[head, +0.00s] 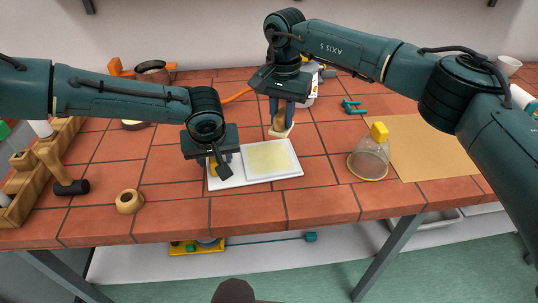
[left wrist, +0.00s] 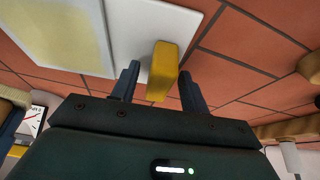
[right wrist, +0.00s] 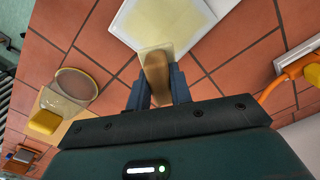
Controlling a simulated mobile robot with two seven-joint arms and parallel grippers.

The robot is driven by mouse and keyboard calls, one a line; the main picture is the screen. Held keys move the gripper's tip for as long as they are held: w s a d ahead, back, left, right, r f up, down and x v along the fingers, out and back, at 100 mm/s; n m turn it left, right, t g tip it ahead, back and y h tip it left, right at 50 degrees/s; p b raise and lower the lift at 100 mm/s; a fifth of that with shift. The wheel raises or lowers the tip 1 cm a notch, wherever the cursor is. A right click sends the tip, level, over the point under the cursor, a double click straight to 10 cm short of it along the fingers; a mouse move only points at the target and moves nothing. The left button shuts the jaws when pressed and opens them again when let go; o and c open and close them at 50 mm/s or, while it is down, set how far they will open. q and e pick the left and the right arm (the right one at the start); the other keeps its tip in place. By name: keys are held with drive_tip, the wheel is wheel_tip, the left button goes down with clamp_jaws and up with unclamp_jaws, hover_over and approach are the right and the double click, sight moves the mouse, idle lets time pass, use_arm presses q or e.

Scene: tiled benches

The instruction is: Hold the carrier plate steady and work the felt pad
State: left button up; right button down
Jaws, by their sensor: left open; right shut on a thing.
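The white carrier plate (head: 225,183) lies on the tiled bench, with a pale yellow panel (head: 270,160) on its right part. A yellow block grip (left wrist: 163,70) stands at its other end. My left gripper (left wrist: 160,88) is open, its fingers on either side of the yellow grip with gaps; in the head view my wrist mostly hides it. My right gripper (right wrist: 155,92) is shut on the tan handle of the felt pad (right wrist: 154,47). The pale pad also shows in the head view (head: 281,132), at the panel's far edge; I cannot tell if it touches.
A clear cover with a yellow knob (head: 369,160) stands right of the plate, beside a tan mat (head: 425,150). A tape roll (head: 129,201), a mallet (head: 68,183) and a wooden rack (head: 30,190) are at the left. Bare tiles lie in front of the plate.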

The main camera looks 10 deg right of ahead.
use_arm(q)
drive_tip(key=shift+r+p, duration=3.5)
drive_tip(key=shift+r, duration=0.05)
use_arm(e)
drive_tip(key=shift+r, duration=3.55)
use_arm(q)
drive_tip(key=o, duration=0.6)
drive_tip(key=shift+c, duration=0.2)
